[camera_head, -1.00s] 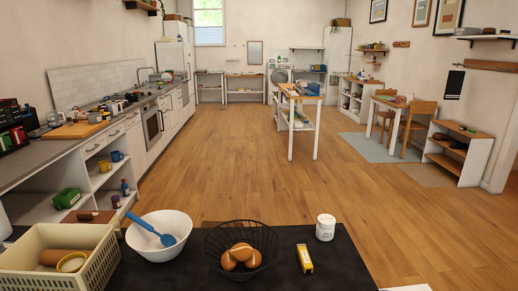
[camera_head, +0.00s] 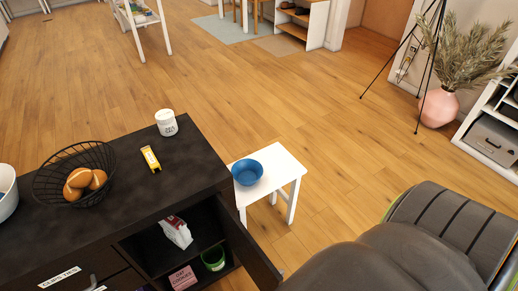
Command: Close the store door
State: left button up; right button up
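A black cabinet (camera_head: 140,205) stands at the lower left in the head view. Its right-hand door (camera_head: 250,252) is swung open towards the lower right, so the compartment is exposed. Inside are a white packet (camera_head: 177,232), a green-rimmed cup (camera_head: 214,257) and a pink labelled box (camera_head: 183,279). Neither of my grippers is in view.
On the cabinet top are a wire basket of bread rolls (camera_head: 84,184), a yellow item (camera_head: 151,159) and a white jar (camera_head: 166,123). A white stool (camera_head: 284,167) with a blue bowl (camera_head: 247,172) stands close right. A dark shape fills the lower right.

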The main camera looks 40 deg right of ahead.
aim_at(264, 274)
jog(key=l+u, duration=0.15)
jog(key=l, duration=0.3)
jog(key=k+l+u, duration=0.15)
jog(key=l, duration=0.25)
jog(key=k+l+u, duration=0.15)
jog(key=l, duration=0.3)
jog(key=l+u, duration=0.2)
jog(key=l, duration=0.2)
jog(key=k+l+u, duration=0.15)
jog(key=l, duration=0.25)
jog(key=k, duration=0.05)
